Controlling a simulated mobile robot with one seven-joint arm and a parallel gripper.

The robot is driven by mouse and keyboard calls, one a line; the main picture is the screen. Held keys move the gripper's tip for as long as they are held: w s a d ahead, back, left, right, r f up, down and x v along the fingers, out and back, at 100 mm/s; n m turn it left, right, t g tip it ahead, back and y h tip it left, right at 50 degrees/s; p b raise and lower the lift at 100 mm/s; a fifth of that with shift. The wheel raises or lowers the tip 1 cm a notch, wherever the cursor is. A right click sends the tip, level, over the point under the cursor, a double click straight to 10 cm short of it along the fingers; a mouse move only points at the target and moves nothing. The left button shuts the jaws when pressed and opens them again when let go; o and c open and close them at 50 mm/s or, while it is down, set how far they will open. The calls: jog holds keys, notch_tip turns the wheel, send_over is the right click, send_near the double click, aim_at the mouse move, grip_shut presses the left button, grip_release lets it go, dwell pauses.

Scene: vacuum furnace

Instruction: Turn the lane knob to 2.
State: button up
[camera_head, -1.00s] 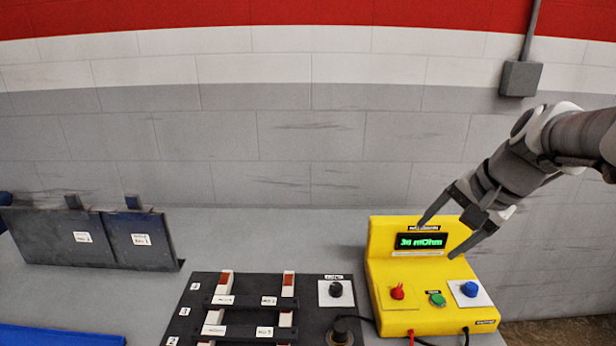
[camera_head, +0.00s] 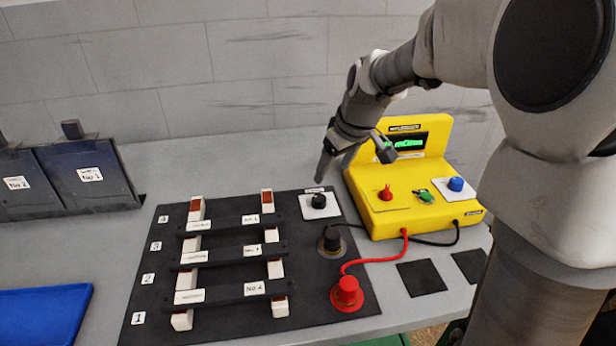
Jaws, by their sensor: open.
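A small black knob (camera_head: 319,200) sits on a white square plate at the upper right of the black board (camera_head: 230,318), with a small label above it that is too small to read. I take it for the lane knob; its pointer setting cannot be made out. The board has rows marked 1 to 4 along its left side. My gripper (camera_head: 352,162) is open and empty, with its fingers apart. In the picture it is just above and right of the knob, beside the yellow meter (camera_head: 372,222), and does not appear to touch the knob.
The yellow meter has red, green and blue controls. A black terminal (camera_head: 331,241) and a red terminal (camera_head: 347,292) with cables stand below the knob. Labelled dark bars (camera_head: 238,255) cross white supports on the board. A blue tray (camera_head: 40,315) lies at left.

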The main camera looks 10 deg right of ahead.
aim_at(320, 198)
jog(key=b+x, duration=0.2)
jog(key=x, duration=1)
jog(key=shift+f, duration=0.25)
grip_shut()
